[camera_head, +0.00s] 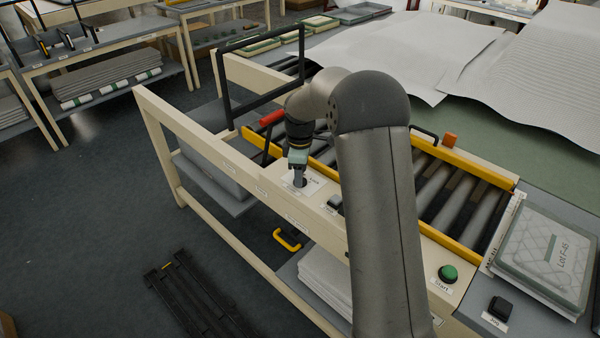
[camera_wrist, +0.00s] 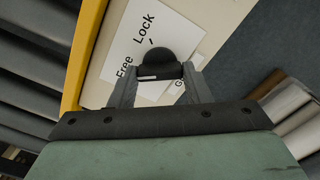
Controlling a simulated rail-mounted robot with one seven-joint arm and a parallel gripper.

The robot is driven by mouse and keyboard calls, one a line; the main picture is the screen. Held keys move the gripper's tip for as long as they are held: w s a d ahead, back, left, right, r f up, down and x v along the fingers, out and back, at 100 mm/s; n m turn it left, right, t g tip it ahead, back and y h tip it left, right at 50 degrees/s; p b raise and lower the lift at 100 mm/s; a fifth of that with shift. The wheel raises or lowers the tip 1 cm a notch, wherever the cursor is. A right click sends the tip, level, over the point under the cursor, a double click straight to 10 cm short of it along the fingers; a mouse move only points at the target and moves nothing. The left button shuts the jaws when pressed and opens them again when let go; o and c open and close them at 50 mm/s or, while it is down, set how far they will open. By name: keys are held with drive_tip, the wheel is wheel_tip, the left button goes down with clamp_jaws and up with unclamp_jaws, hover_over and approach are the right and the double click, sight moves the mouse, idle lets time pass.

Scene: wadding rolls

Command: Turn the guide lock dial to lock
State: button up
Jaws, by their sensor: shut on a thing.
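The guide lock dial (camera_wrist: 156,52) is a round black knob on a white label (camera_wrist: 184,33) printed "Free" and "Lock". In the wrist view a short black tick shows on the label just above the dial, and a pale mark shows on the dial's near edge. My gripper (camera_wrist: 158,73) is shut on the dial, one finger on each side. Which word the dial points to I cannot tell. In the head view my gripper (camera_head: 298,170) points down at the label (camera_head: 314,182) on the cream rail, and the dial is mostly hidden.
A roller conveyor (camera_head: 455,205) with yellow side rails lies behind the cream rail (camera_head: 232,172). A small black knob (camera_head: 335,202) stands right of the dial. A green start button (camera_head: 447,273) is at the lower right.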

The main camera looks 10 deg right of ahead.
drive_tip(key=m+b, duration=0.1)
drive_tip(key=m, duration=0.2)
drive_tip(key=m+b, duration=0.1)
drive_tip(key=m, duration=0.3)
drive_tip(key=shift+m, duration=0.4)
drive_tip(key=m+b, duration=0.1)
drive_tip(key=m, duration=0.2)
drive_tip(key=shift+m, duration=2)
drive_tip(key=o, duration=1)
wheel_tip(320, 180, up, 18)
drive_tip(key=shift+f+b, duration=0.25)
drive_tip(key=shift+b, duration=0.2)
